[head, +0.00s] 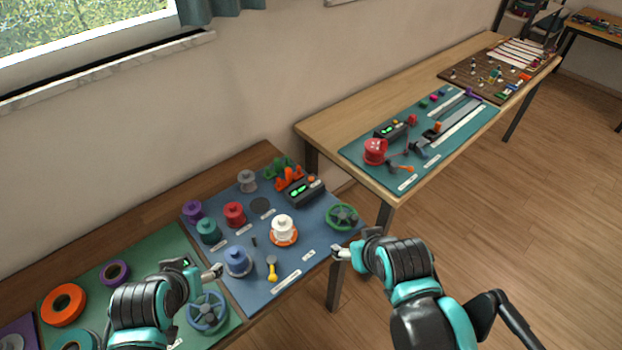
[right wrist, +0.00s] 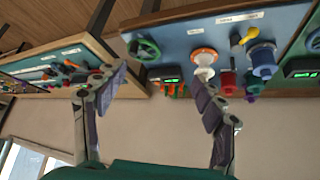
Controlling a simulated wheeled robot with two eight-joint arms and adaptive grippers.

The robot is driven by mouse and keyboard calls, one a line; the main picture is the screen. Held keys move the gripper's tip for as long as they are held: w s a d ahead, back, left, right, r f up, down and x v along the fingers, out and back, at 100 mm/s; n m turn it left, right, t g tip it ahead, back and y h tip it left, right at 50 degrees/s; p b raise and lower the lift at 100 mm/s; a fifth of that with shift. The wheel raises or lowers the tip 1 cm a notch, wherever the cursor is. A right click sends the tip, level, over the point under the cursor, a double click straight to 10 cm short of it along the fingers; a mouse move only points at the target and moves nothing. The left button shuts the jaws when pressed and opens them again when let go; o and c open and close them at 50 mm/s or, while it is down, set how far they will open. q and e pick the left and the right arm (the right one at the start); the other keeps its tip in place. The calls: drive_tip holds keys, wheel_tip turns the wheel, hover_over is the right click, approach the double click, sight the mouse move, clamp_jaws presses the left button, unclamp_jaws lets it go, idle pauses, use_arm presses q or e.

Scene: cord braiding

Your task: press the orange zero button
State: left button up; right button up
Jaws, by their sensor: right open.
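A black box with a green display (head: 303,191) stands at the back right of the blue mat, with a small orange button (head: 311,179) at its rear. A similar black box (head: 390,131) with a small orange knob stands on the teal mat of the far table. My right gripper (head: 341,252) is off the blue mat's front right edge, apart from both boxes. In the right wrist view its two fingers (right wrist: 160,74) are spread, with nothing between them, and a green-lit box (right wrist: 164,73) shows beyond. My left gripper (head: 214,272) is by the blue mat's left front; its jaw opening is too small to tell.
Near the box on the blue mat (head: 324,251) are an orange piece (head: 289,177), a green handwheel (head: 342,216) and a white spool on an orange base (head: 283,229). Several coloured spools stand to the left. A gap separates the two tables.

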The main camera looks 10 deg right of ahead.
clamp_jaws()
idle(1.2)
